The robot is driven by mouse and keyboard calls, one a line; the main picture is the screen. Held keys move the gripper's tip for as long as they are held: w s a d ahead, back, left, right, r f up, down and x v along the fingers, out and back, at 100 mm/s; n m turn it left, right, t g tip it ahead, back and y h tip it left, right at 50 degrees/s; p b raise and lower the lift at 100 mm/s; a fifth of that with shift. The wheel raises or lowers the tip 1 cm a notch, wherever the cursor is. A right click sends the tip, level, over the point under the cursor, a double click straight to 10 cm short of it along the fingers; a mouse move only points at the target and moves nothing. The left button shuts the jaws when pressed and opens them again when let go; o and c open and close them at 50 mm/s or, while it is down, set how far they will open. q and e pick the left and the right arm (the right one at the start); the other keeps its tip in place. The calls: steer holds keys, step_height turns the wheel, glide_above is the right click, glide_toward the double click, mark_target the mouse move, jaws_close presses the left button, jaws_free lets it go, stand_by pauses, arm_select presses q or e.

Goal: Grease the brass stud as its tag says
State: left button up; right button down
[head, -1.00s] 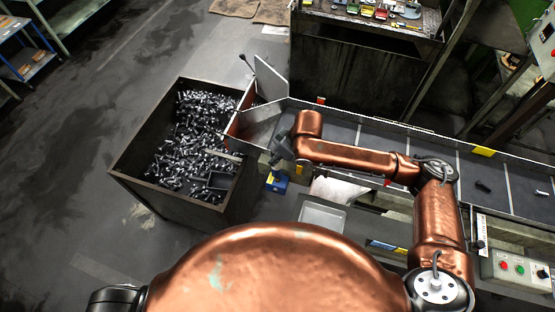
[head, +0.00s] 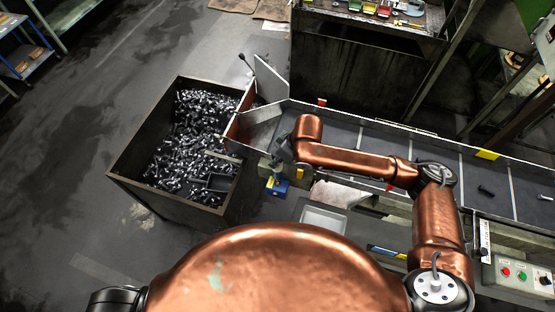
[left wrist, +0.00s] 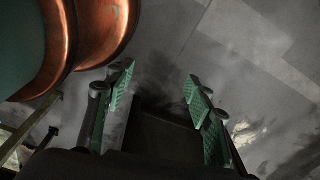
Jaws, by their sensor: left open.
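I cannot make out the brass stud or its tag in either view. My right arm reaches in from the right over the conveyor's left end, and its dark gripper (head: 283,153) points down there. Its fingers are too small and dark to tell open from shut. Just below it are a small yellow piece (head: 301,173) and a blue-and-yellow block (head: 277,187). My left gripper (left wrist: 158,95) shows in the left wrist view, with its green-padded fingers wide apart and nothing between them. Beneath it are dark shapes and grey floor. It is not visible in the head view.
A large bin (head: 144,197) full of dark bolts stands on the left. A button box (head: 519,274) is at lower right. Floor left of the bin is clear.

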arm_select(q)
steer(key=shift+w+d+r+p, duration=0.1)
steer(key=shift+w+r+p, duration=0.75)
steer(key=shift+w, duration=0.3)
arm_select(e)
steer(key=shift+s+r, duration=0.25)
steer(key=shift+s, duration=0.7)
arm_select(q)
steer(key=shift+s, duration=0.25)
